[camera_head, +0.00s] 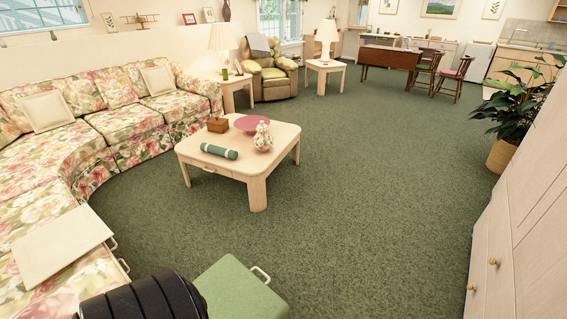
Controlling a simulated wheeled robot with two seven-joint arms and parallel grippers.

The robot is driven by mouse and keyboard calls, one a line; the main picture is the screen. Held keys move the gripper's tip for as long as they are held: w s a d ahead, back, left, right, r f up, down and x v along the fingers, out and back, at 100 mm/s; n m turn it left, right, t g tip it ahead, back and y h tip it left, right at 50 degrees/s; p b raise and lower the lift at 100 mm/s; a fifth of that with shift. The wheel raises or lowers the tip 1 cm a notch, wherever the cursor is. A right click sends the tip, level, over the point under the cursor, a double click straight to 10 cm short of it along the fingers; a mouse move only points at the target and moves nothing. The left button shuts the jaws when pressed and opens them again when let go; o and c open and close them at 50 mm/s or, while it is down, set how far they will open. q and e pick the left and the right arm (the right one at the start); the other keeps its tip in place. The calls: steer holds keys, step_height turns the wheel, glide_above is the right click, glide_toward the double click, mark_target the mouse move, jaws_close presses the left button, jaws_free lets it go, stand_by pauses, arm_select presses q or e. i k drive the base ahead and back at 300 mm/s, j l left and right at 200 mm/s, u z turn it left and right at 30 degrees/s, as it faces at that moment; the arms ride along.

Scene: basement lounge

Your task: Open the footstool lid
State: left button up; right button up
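A green, flat-topped piece that looks like the footstool (240,291) is at the bottom of the head view, cut off by the lower edge. A pale loop handle (261,273) sticks out from its far right edge. Its top looks flat, and whether the lid is raised at all cannot be told. A black ribbed part, apparently mine, covers its left side. Neither of my grippers is in view.
A cream panel (62,245) with a small handle lies at the floral sofa (150,105) on the left. A wooden coffee table (245,160) stands ahead. A pale cabinet (525,225) borders the right. Green carpet (370,200) is clear between.

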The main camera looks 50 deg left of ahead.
mark_target(229, 289)
steer(key=i+u, duration=0.25)
steer(key=i, duration=0.3)
steer(key=i+l+u, duration=0.1)
steer(key=i+u, duration=0.15)
steer(key=i, duration=0.25)
steer(key=i+l+u, duration=0.25)
steer(key=i, duration=0.3)
steer(key=i+l+u, duration=0.3)
steer(key=i, duration=0.2)
steer(key=i+l+u, duration=0.25)
steer(key=u, duration=0.5)
steer(key=i+l+u, duration=0.1)
steer(key=u, duration=0.9)
steer(key=l+u, duration=0.1)
steer(key=u, duration=0.85)
steer(key=l+u, duration=0.15)
steer(key=u, duration=0.35)
steer(key=k+l+z, duration=0.1)
steer(key=l+z, duration=0.15)
steer(key=l, duration=0.2)
